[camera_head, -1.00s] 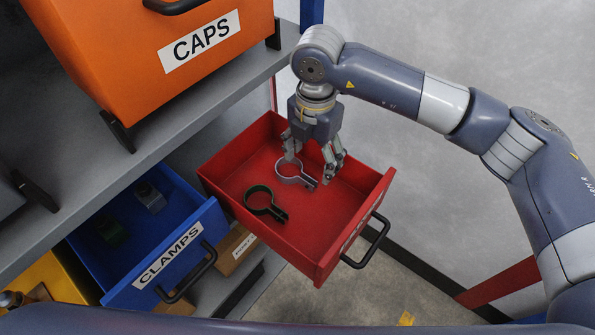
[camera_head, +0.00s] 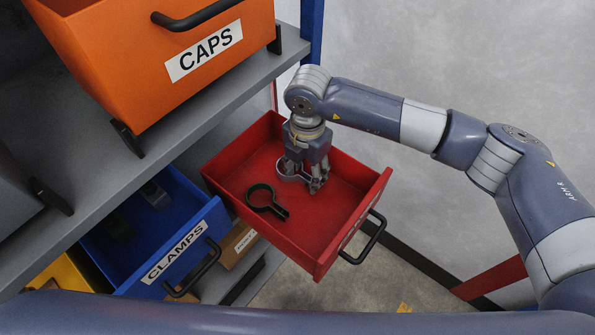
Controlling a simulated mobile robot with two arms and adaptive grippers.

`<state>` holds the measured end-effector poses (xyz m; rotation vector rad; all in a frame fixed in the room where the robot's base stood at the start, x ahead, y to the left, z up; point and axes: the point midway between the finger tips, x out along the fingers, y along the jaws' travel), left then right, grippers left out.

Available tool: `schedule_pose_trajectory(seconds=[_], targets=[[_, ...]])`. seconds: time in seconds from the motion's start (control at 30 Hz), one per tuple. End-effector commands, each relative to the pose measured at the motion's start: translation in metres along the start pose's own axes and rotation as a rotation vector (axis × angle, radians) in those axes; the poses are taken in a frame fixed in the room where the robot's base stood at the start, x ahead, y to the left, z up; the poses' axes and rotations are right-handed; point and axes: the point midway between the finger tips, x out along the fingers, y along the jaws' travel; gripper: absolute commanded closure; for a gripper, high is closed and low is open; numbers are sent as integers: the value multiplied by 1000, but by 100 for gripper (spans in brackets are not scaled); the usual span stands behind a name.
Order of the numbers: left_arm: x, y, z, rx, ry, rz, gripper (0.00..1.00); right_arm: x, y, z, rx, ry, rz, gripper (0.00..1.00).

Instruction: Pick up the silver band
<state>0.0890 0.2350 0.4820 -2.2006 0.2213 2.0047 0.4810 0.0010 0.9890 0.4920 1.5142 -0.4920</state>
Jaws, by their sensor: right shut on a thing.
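The silver band (camera_head: 287,174), a ring-shaped clamp with a short tab, is in the open red drawer (camera_head: 325,228). My right gripper (camera_head: 304,183) points down into the drawer and is shut on the silver band. The fingers hide part of the band, and I cannot tell whether it is clear of the drawer floor. A dark band (camera_head: 262,207) of the same shape lies in the drawer to the left of the gripper. A grey-blue arm link of mine crosses the bottom edge, but my left gripper is not in view.
A blue drawer (camera_head: 185,222) labelled CLAMPS stands open at lower left with small items inside. An orange bin (camera_head: 160,75) labelled CAPS sits on the grey shelf (camera_head: 195,112) above. The red drawer's right part is bare.

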Motion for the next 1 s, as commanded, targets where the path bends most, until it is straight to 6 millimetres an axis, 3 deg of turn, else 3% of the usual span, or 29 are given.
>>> schedule_pose_trajectory(seconds=[0.27,0.7,1.0], targets=[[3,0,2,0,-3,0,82,-5,1,0,0,-1,2,78],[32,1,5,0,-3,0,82,-82,1,0,-1,-2,3,78],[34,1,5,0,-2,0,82,-101,0,0,0,0,0,78]])
